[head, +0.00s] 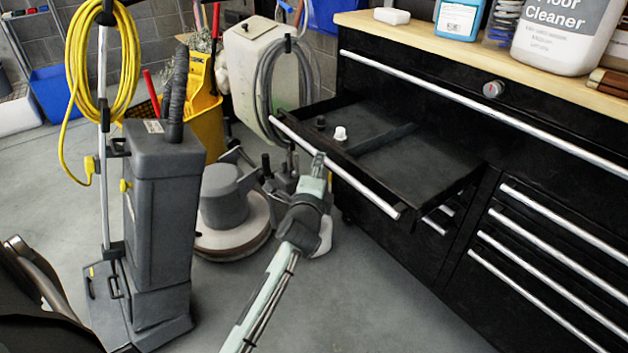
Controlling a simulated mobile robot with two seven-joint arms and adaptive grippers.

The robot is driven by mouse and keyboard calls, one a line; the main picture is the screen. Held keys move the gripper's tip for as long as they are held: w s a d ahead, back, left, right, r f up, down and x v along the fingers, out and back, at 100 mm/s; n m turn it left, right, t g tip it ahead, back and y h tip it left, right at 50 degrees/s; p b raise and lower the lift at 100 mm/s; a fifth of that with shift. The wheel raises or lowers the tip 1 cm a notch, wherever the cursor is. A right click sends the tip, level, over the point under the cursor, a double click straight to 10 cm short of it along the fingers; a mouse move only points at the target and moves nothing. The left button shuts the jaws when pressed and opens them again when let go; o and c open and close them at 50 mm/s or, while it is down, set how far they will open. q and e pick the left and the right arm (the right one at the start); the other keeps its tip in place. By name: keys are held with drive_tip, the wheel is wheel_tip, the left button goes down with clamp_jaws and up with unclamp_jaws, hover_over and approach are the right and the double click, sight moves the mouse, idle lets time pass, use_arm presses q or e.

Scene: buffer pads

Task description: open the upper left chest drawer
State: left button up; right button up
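The upper left drawer (430,165) of the black chest stands pulled well out, and its inside shows. Its long silver bar handle (365,190) runs along the front edge. A small white item (340,134) and a small dark item (320,122) lie in it, near the front. My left gripper (318,163) is at the end of the pale arm, in front of the drawer, close to the handle's middle. I cannot tell whether it touches the handle, and its fingers are too small to tell open from shut. My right gripper is not in view.
The chest (420,75) has a wooden top (400,33) with bottles on it, a wide drawer above and more drawers at right. A grey upright machine (160,200), a round floor polisher (232,205) and a yellow bucket (200,130) stand at left. Floor is clear at bottom centre.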

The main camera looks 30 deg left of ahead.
use_arm(q)
drive_tip(key=v, duration=0.7)
idle(0.3)
drive_tip(key=s+f+n+g+h, duration=0.1)
drive_tip(key=s+f+n+g, duration=0.3)
drive_tip(key=f, duration=0.5)
drive_tip(key=s+f+n+g+h, duration=0.25)
drive_tip(key=s+f, duration=0.25)
drive_tip(key=f, duration=0.5)
drive_tip(key=s+d+f+n+g+h, duration=0.1)
drive_tip(key=s+d+f+n+g, duration=0.1)
drive_tip(key=s+f, duration=0.4)
drive_tip(key=s+d+f+n+g, duration=0.2)
drive_tip(key=s+f+n, duration=0.3)
drive_tip(key=s, duration=0.4)
drive_tip(key=shift+s+f+g+h, duration=0.25)
drive_tip(key=shift+f+g+h, duration=0.1)
drive_tip(key=shift+f+g, duration=0.35)
